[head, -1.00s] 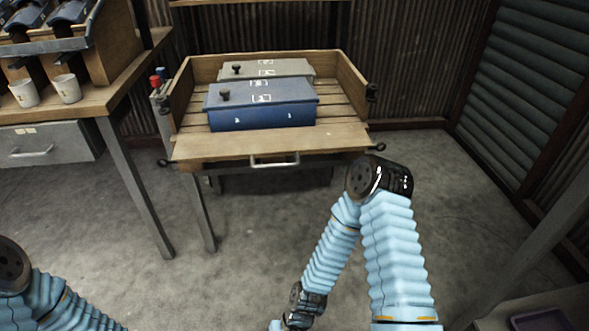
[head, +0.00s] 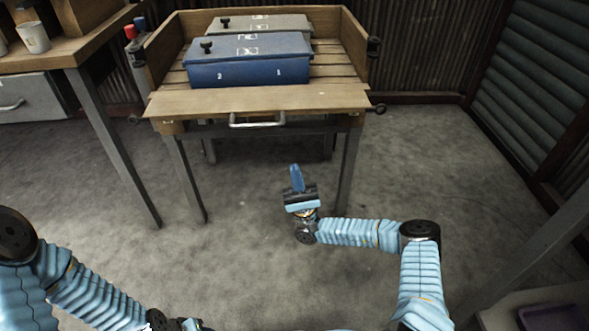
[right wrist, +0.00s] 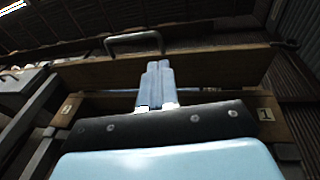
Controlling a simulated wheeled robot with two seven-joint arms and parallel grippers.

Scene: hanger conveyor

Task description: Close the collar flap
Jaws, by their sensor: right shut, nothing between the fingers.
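The collar is a wooden frame with raised walls (head: 355,45) at the back and sides, on a metal-legged stand. Its front flap (head: 255,101) is folded down and lies about flat, outward at the front edge. A metal handle (head: 257,120) sits on the flap. My right gripper (head: 297,178) is shut and empty, in front of and below the flap, apart from it. In the right wrist view its shut blue fingers (right wrist: 157,85) point toward the flap's wood (right wrist: 225,65) and the handle (right wrist: 132,38). Only my left arm shows; its gripper is out of sight.
A blue lidded box (head: 250,72) and a grey lidded box (head: 290,22) stand inside the collar. A wooden workbench (head: 75,55) with a white cup (head: 33,37) stands at left. The floor in front of the stand is clear. A corrugated wall is at right.

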